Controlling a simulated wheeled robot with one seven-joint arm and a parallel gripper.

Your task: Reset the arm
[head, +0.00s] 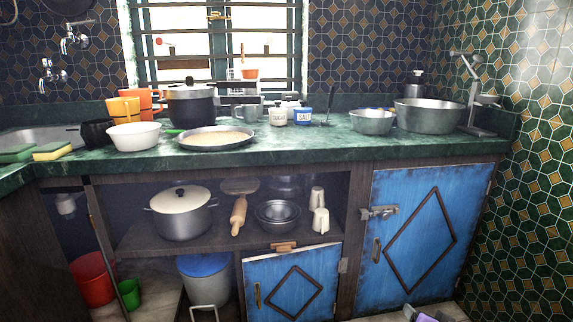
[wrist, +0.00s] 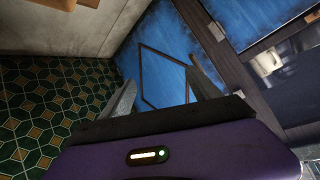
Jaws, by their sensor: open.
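My gripper (wrist: 162,70) shows in the wrist view with its two grey fingers spread apart and nothing between them. Its purple body fills the bottom of that view. The fingers point towards a blue cabinet door (wrist: 150,75) with a dark diamond frame, apart from it as far as I can tell. In the head view only a small purple and grey piece of my gripper (head: 428,316) shows at the bottom edge, in front of the right blue door (head: 415,240). Its fingers cannot be made out there.
The green counter (head: 310,150) holds a shallow pan (head: 215,138), a dark pot (head: 192,105), steel bowls (head: 428,115) and cups. The shelf below holds a lidded pot (head: 180,214) and a rolling pin (head: 239,216). The tiled wall (head: 530,190) bounds the right side.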

